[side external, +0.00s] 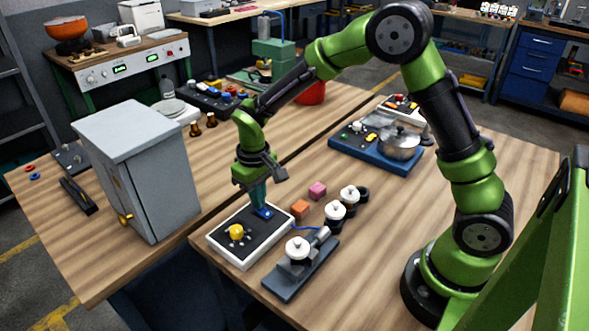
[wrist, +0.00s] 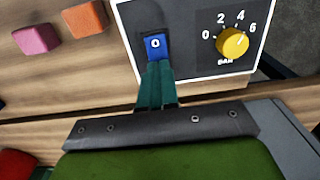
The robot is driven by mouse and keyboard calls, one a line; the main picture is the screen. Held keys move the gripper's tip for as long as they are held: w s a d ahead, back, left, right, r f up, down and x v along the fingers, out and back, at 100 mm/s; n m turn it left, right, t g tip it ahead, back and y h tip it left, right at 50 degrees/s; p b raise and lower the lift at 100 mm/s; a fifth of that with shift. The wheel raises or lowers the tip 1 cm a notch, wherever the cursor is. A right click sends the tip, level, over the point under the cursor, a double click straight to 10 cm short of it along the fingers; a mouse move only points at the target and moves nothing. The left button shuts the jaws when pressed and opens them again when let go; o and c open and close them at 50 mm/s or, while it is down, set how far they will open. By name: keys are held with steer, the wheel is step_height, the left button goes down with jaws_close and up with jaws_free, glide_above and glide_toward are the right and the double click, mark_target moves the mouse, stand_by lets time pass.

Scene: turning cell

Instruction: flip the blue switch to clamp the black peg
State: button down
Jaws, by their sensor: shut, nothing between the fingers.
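The blue switch (wrist: 155,44) sits in a dark slot on a white-edged control box with a black face (side external: 219,246). It bears a white "0" mark. It also shows in the side external view (side external: 266,212). My gripper (wrist: 154,66) is shut and empty, with its green fingertips right at the switch's near edge; whether they touch it I cannot tell. In the side external view my gripper (side external: 260,204) points down over the switch. A grey clamp fixture (side external: 302,270) stands beside the box, with a white-topped black peg (side external: 298,249) on it.
A yellow knob (wrist: 232,42) with a dial from 0 to 6 shares the box. Orange (side external: 300,209) and pink (side external: 317,190) blocks and more white-topped black pieces (side external: 336,212) lie nearby.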

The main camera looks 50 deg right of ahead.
mark_target(265, 213)
steer(key=shift+f, duration=0.5)
steer(key=shift+r, duration=3.55)
steer(key=shift+s+f, duration=0.1)
steer(key=shift+s, duration=0.9)
steer(key=s+d+r+m+t+y, duration=0.1)
steer(key=s+d+r+m+t, duration=0.1)
steer(key=s+r, duration=0.5)
steer(key=s+d+r+m+t+y, duration=0.1)
steer(key=s+d+r+m+t, duration=0.1)
steer(key=s+r+t, duration=0.3)
steer(key=s+r, duration=0.1)
steer(key=s, duration=0.3)
steer(key=shift+s+r, duration=0.4)
